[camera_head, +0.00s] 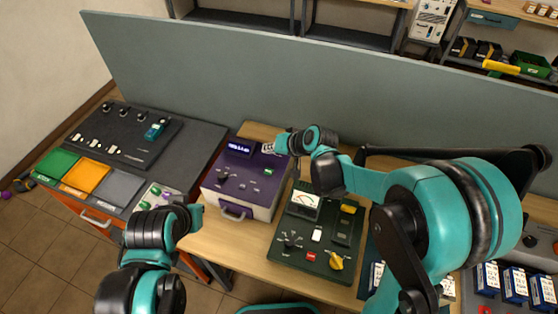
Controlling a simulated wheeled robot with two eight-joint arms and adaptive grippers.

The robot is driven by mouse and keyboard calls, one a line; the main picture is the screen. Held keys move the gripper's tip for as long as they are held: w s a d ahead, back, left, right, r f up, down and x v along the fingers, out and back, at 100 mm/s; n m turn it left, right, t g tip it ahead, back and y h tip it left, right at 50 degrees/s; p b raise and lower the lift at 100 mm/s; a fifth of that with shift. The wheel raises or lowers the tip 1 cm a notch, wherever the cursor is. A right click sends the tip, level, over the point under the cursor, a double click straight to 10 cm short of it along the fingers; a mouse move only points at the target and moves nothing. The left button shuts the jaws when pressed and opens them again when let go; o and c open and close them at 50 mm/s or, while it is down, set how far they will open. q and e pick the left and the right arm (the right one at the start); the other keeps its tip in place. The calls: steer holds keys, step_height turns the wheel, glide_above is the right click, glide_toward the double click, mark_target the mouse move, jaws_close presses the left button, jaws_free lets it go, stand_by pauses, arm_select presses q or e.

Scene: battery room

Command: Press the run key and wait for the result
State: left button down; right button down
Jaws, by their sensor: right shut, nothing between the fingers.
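The purple-topped tester (225,186) stands on the wooden bench with a lit blue display (239,148) at its back. Its top carries several small keys, one of them green (268,171); the labels are too small to read, so I cannot tell which is the run key. My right gripper (268,147) is shut and empty at the tester's back right, beside the display. I cannot tell whether it touches the top. My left gripper (196,216) is low at the tester's front left corner, mostly hidden by its own wrist.
A dark green meter panel (306,251) with a yellow knob stands right of the tester. A grey panel (126,140) and green, orange and grey trays (84,177) lie left. A grey partition (300,95) runs behind. Blue boxed batteries (515,284) stand at far right.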

stand_by(0.3)
steer(key=b, duration=0.6)
glide_above(270, 173)
step_height(270, 173, down, 8)
steer(key=shift+w+d+r, duration=0.1)
steer(key=shift+w+r, duration=0.05)
steer(key=shift+f+b, duration=0.5)
steer(key=shift+f, duration=0.05)
stand_by(0.6)
steer(key=shift+f+b, duration=0.4)
steer(key=shift+b, duration=0.05)
steer(key=shift+f+b, duration=0.35)
stand_by(0.5)
stand_by(0.3)
steer(key=shift+r+p, duration=0.55)
steer(key=shift+r, duration=0.25)
